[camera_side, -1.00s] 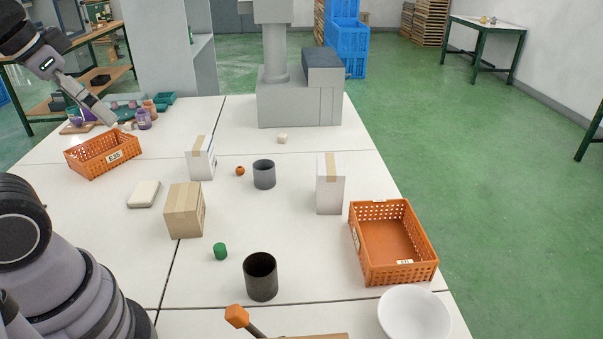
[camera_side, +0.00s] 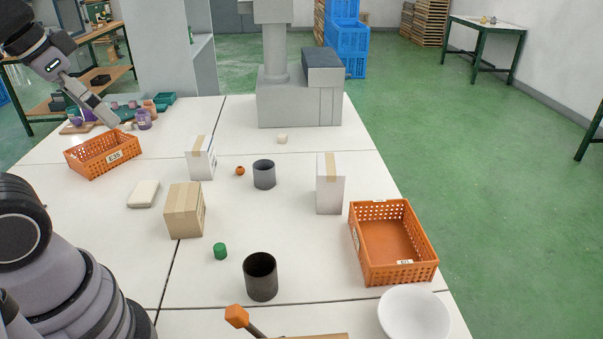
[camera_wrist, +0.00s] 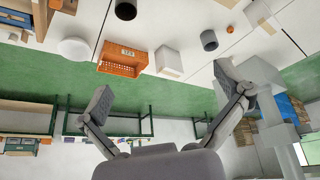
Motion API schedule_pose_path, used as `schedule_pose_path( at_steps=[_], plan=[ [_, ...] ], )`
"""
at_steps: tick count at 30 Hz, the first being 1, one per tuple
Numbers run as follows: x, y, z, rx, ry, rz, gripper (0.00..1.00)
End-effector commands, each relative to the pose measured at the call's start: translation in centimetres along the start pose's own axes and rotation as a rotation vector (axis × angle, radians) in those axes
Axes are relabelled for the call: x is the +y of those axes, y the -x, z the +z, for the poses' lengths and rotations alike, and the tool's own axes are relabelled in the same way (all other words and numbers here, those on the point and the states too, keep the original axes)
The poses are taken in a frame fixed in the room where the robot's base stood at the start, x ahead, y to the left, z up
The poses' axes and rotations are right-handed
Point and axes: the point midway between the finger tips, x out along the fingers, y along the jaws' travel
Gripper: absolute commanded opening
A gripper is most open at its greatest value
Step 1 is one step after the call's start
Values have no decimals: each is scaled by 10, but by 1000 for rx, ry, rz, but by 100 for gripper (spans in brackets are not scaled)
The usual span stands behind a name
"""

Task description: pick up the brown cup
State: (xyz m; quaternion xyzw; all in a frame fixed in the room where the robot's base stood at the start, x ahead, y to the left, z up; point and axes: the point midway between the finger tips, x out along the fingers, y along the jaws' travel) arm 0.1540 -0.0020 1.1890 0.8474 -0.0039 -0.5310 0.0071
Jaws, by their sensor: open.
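The brown cup (camera_side: 260,277) stands upright and open-topped on the white table in the near middle, and its dark inside is visible. In the wrist view the brown cup (camera_wrist: 125,10) is at the top edge, partly cut off. My gripper (camera_side: 110,117) is high at the upper left of the side view, well away from the cup. In the wrist view my gripper (camera_wrist: 163,88) has its two fingers spread wide with nothing between them.
A grey cup (camera_side: 264,174) stands farther back. An orange crate (camera_side: 434,262) and white bowl (camera_side: 414,316) are at right. Bare table surrounds the cup.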

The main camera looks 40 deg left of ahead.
Motion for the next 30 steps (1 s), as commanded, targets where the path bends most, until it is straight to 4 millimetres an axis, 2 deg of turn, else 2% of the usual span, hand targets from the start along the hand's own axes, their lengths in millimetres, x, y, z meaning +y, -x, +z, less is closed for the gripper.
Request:
schedule_pose_path(
  at_steps=[8,13,18,23,30],
  plan=[
    [28,-54,10,-469,145,205,99],
    [52,-86,14,-771,307,412,99],
    [72,-118,7,-1007,514,644,99],
    [82,-154,-4,-1158,759,872,99],
    [81,-228,-14,-1233,1210,1185,99]
  ],
)
